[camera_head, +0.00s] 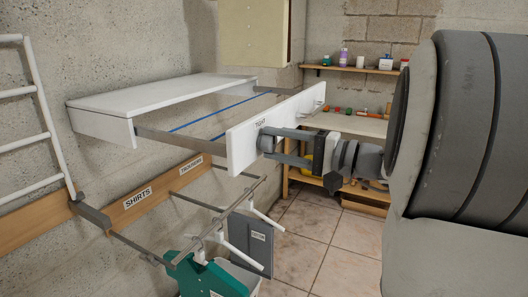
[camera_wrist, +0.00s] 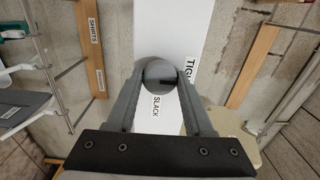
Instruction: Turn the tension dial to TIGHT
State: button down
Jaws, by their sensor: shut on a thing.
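The tension dial (camera_head: 266,143) is a round grey knob on the front of a white panel (camera_head: 238,150). In the wrist view the dial (camera_wrist: 156,70) sits between the two fingers of my gripper (camera_wrist: 160,77), which is shut on it. A dark mark shows on the dial's lower right, partly near the right finger; its exact setting is hard to tell. The TIGHT label (camera_wrist: 190,70) is right of the dial, partly covered by the right finger. The SLACK label (camera_wrist: 156,107) is below the dial. In the head view my gripper (camera_head: 274,144) reaches the dial from the right.
A white shelf (camera_head: 150,93) is on the wall behind the panel. Tiled floor is open at lower centre.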

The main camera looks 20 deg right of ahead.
dwell(0.3)
jog(key=shift+c, duration=1.4)
grip_release()
jog(key=v, duration=1.7)
jog(key=shift+s+d, duration=0.1)
